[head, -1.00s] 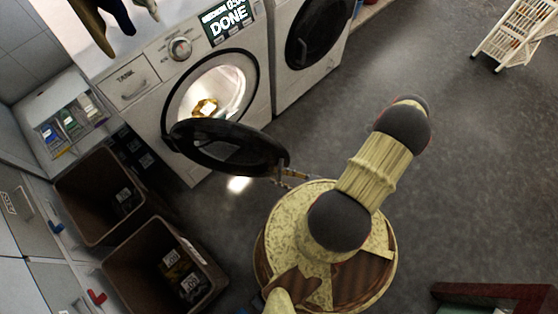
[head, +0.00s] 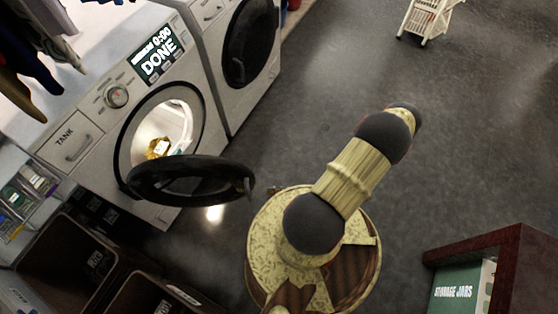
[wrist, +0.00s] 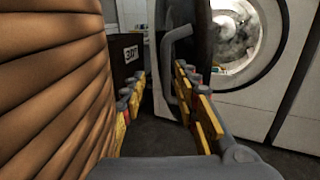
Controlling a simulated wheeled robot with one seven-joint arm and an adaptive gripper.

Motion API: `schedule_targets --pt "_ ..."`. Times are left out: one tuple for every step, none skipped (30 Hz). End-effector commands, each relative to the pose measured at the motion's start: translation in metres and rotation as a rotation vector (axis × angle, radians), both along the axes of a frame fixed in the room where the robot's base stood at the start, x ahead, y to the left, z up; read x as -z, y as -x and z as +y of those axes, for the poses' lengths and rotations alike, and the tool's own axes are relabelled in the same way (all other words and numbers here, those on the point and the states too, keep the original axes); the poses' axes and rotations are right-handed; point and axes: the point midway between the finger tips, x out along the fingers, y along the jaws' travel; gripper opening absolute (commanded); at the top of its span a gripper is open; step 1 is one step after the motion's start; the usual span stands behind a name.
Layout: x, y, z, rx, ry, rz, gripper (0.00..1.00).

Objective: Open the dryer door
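The white dryer (head: 85,125) has a "TANK" drawer and a display reading "DONE". Its round black door (head: 190,180) stands swung out from the lit drum opening (head: 165,125), where a yellowish item lies inside. In the wrist view, the dark door edge (wrist: 197,40) carries a grey bar-like handle (wrist: 170,65), just beyond my fingers. My gripper (wrist: 158,78) is open, its two fingers apart with nothing clearly held between them. I cannot tell whether a finger touches the handle. In the head view, my gripper is not clearly visible.
A second white machine (head: 235,75) with a shut dark door stands beside the dryer. Brown bins (head: 75,265) sit at lower left. A dark red shelf (head: 515,250) with a "STORAGE JARS" box is at lower right.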

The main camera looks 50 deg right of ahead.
Motion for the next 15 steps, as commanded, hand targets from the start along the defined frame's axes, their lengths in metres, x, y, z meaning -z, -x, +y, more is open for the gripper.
schedule_targets --pt "0.0 0.005 -0.005 0.002 0.002 -0.002 0.3" --pt "0.0 0.007 -0.006 0.003 0.002 -0.001 0.3" --pt "0.0 0.01 -0.008 0.002 0.002 -0.001 0.3" --pt "0.0 0.011 -0.009 0.001 0.001 -0.001 0.3" --pt "0.0 0.013 -0.01 0.001 0.001 -0.001 0.3" --pt "0.0 0.014 -0.011 0.001 0.001 -0.001 0.3" --pt "0.0 0.015 -0.011 0.001 0.001 -0.001 0.3" --pt "0.0 0.016 -0.012 0.0 0.001 -0.001 0.3" --pt "0.0 0.016 -0.012 0.0 0.001 -0.001 0.3" --pt "0.0 0.017 -0.012 -0.001 0.001 -0.001 0.3" --pt "0.0 0.017 -0.012 -0.001 0.001 -0.001 0.3" --pt "0.0 0.017 -0.012 -0.001 0.001 -0.001 0.3" --pt "0.0 0.017 -0.012 -0.001 0.001 -0.001 0.3" --pt "0.0 0.017 -0.012 -0.001 0.001 -0.001 0.3" --pt "0.0 0.017 -0.012 -0.001 0.001 -0.001 0.3"
